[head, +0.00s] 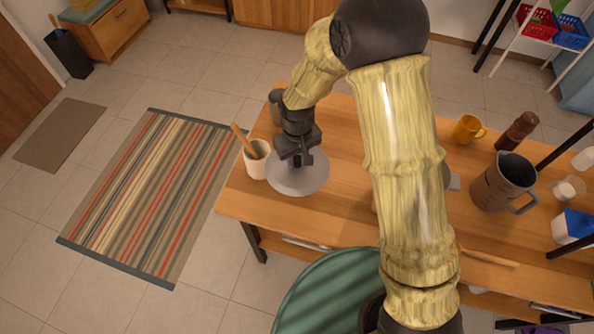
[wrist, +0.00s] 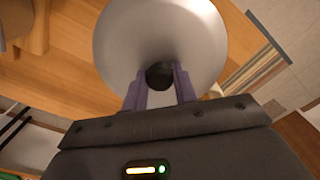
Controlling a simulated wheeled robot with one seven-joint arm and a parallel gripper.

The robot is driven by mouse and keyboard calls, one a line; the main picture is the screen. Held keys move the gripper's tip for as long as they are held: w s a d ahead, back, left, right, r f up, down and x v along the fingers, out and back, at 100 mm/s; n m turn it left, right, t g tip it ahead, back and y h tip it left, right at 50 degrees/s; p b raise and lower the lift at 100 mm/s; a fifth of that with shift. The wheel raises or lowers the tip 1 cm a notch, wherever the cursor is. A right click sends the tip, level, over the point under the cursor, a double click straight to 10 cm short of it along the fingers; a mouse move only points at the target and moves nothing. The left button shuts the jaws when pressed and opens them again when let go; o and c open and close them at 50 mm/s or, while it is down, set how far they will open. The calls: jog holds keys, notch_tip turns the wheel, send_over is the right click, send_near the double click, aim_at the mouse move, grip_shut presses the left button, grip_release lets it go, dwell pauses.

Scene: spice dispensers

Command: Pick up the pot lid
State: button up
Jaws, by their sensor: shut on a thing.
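The pot lid (head: 297,181) is a round, pale grey disc near the left end of the wooden table. In the wrist view the lid (wrist: 160,30) fills the top middle, with a dark round knob (wrist: 160,76) at its centre. My gripper (head: 296,162) is over the lid, pointing down. In the wrist view its two purple fingers (wrist: 160,88) are on either side of the knob and shut on it. I cannot tell whether the lid touches the table.
A white crock with wooden utensils (head: 257,162) stands just left of the lid. A dark canister (head: 275,107) is behind it. A yellow mug (head: 467,130), a brown pepper mill (head: 517,132) and a grey-brown pitcher (head: 502,183) stand on the table's right side.

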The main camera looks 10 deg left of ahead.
aim_at(297, 158)
notch_tip(297, 158, up, 5)
jog(key=shift+r, duration=0.15)
dwell(0.6)
